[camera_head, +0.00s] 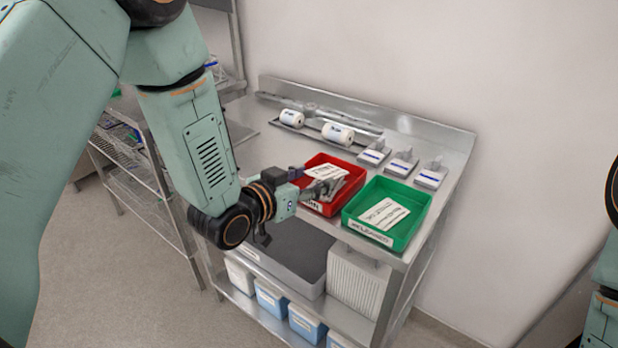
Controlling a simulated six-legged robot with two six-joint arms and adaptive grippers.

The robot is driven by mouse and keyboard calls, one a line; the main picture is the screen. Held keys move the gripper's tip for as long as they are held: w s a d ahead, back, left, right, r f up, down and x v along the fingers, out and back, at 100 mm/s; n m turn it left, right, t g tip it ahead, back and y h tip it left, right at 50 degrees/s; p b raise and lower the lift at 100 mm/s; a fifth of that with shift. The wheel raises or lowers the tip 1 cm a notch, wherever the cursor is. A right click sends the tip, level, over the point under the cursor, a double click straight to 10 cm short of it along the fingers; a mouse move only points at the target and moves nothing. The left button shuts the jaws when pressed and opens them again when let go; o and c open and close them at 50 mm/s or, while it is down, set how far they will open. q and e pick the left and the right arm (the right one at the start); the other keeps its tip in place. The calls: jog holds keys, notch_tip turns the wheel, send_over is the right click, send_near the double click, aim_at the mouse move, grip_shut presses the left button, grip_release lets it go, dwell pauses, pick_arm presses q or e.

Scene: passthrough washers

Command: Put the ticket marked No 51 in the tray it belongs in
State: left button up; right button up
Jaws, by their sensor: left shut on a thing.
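A red tray (352,192) and a green tray (421,192) stand side by side near the front edge of a steel bench. The green tray's front label reads RELEASED; the red tray's label is partly hidden by my gripper. My left gripper (322,188) is over the red tray, its jaws shut on a white ticket (326,171) with dark print. The print is too small to read, so I cannot confirm No 51. Whether the ticket touches the tray is unclear. Another white printed ticket (384,214) lies in the green tray. My right gripper is out of view.
Behind the trays are white rolls (338,134) on a dark rack and several small steel holders (402,163) with labels. A raised steel lip (430,132) backs the bench. White and blue tubs (271,298) stand on the lower shelf; a wire rack (150,200) is at left.

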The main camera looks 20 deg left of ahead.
pick_arm(q)
jog(key=shift+a, duration=0.2)
jog(key=shift+w+a, duration=0.1)
jog(key=shift+a, duration=0.1)
jog(key=shift+o, duration=1.1)
jog(key=shift+f, duration=0.1)
jog(key=o, duration=0.3)
jog(key=shift+d, duration=0.3)
jog(key=shift+o, duration=1.1)
jog(key=shift+a, duration=0.25)
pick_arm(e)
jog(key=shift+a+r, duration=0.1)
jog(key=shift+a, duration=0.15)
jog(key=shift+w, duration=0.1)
